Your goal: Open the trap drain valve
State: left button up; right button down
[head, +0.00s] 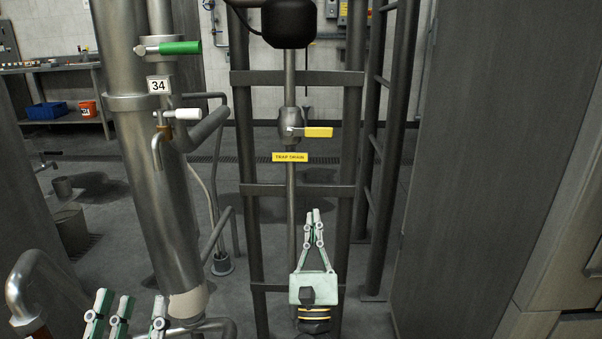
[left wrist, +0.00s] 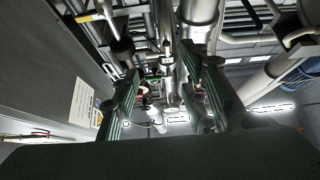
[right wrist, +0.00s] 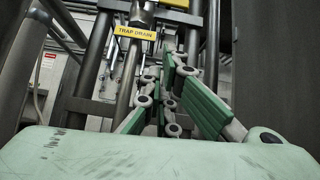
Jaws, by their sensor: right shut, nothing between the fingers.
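The trap drain valve (head: 291,124) is a steel ball valve on a vertical pipe, with its yellow lever (head: 319,132) pointing right, across the pipe. A yellow "TRAP DRAIN" tag (head: 290,157) hangs just below. The tag shows in the right wrist view (right wrist: 135,33), with the valve body (right wrist: 142,13) and part of the lever (right wrist: 176,3) at the top edge. My right gripper (head: 313,212) is shut and empty, below the lever and apart from it. My left gripper (head: 126,304) is low at the left; its fingers stand apart with nothing between them in the left wrist view (left wrist: 160,80).
A dark ladder-like frame (head: 242,170) stands around the valve pipe. A steel column marked 34, with a green-handled valve (head: 180,47) and a white-handled valve (head: 188,114), stands left. A tall grey panel (head: 490,150) bounds the right side. A black housing (head: 289,23) sits above the valve.

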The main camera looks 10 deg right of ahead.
aim_at(308, 132)
pick_arm(q)
jog(key=shift+s+a+r, duration=0.15)
jog(key=shift+s+r, duration=0.2)
jog(key=shift+r, duration=0.25)
pick_arm(e)
jog(key=shift+r+m+h, duration=0.5)
jog(key=shift+m, duration=0.2)
jog(key=s+r+x, duration=0.2)
jog(key=x, duration=1)
jog(key=shift+w+r, duration=0.25)
jog(key=shift+w, duration=0.1)
jog(key=shift+n+y, duration=0.4)
